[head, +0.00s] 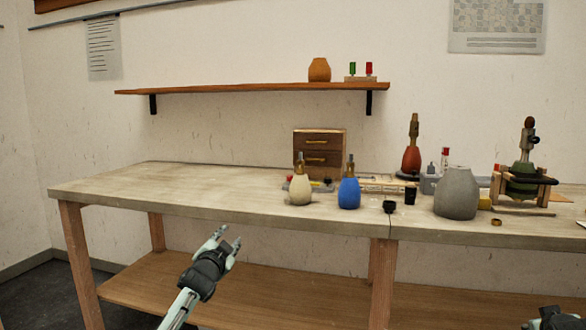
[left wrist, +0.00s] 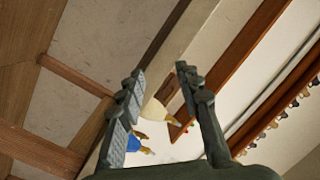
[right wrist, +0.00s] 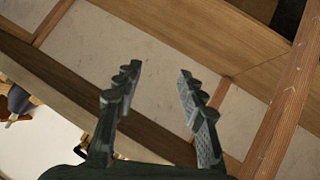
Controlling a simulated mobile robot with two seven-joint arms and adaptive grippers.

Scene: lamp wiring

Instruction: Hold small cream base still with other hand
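The small cream base (head: 299,190) stands upright on the workbench, left of the blue base, with a brass-coloured fitting on top. It also shows between the fingers in the left wrist view (left wrist: 155,112). My left gripper (head: 228,243) is open and empty, in front of and below the bench edge, to the left of the cream base and apart from it. It shows open in the left wrist view (left wrist: 160,85). My right gripper (right wrist: 156,85) is open and empty in the right wrist view. In the head view only a part of it shows at the lower right edge.
A blue base (head: 349,193) stands just right of the cream one. A grey base (head: 457,192), a red base (head: 411,160) and a green base in a wooden fixture (head: 522,186) stand farther right. A drawer box (head: 319,147) is behind. The bench's left part (head: 180,185) is clear.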

